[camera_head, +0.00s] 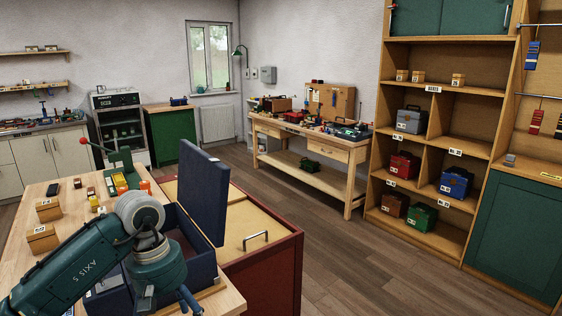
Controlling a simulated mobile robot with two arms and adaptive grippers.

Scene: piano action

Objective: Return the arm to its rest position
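My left arm comes in from the lower left, teal with a grey joint. It reaches over the wooden bench (22,262). Its wrist is bent downward over an open dark blue case. My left gripper (168,300) is partly seen at the bottom edge, in front of the case; whether its fingers are open or shut does not show clearly. The case's lid (203,195) stands upright on its right side, and the arm hides much of its inside. My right gripper is not in view.
Small wooden boxes (42,238) and several small coloured items stand on the bench, left of and behind the case. A red cabinet (275,272) with a handle adjoins on the right. Beyond are clear floor, a workbench (338,152) and shelves with toolboxes (455,183).

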